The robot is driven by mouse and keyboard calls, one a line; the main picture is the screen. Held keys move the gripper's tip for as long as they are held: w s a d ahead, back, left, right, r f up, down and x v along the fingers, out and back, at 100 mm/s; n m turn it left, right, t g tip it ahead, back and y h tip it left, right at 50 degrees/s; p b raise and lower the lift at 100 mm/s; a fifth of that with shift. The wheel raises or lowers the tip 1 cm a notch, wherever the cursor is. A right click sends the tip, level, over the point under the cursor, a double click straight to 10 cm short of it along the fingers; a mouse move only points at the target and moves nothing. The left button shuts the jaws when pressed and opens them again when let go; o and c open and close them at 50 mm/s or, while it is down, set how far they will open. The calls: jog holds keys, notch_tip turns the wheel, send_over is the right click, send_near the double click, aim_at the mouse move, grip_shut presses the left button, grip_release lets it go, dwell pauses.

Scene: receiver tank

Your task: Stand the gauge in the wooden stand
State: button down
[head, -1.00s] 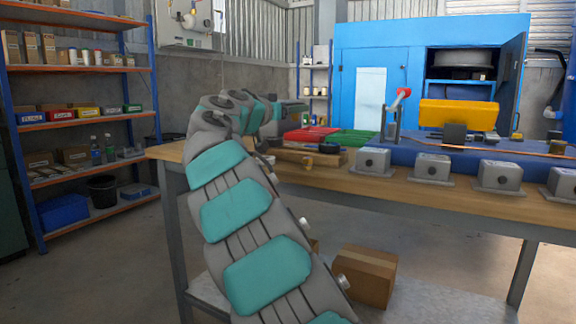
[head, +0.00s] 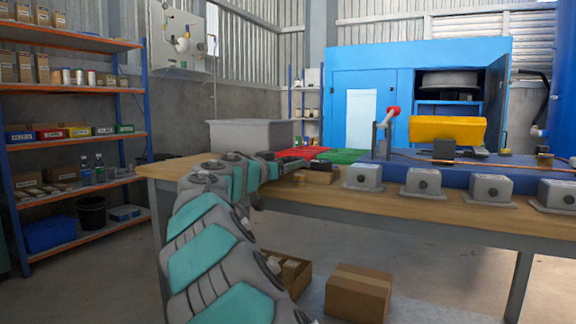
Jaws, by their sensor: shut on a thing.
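My gripper (head: 291,166) is low over the left part of the workbench, pointing right, beside the wooden stand (head: 320,176). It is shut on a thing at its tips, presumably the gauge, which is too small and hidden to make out. The stand is a small brown block near the front edge of the bench, with something dark at its top. I cannot tell whether the held thing touches the stand.
A grey bin (head: 252,135) stands behind my arm on the bench (head: 420,218). Red (head: 301,153) and green (head: 342,156) trays lie behind the stand. Several grey boxes (head: 363,177) line the front edge to the right. A blue base with a yellow part (head: 447,129) is behind them.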

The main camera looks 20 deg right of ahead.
grip_release()
jog(key=v, duration=1.2)
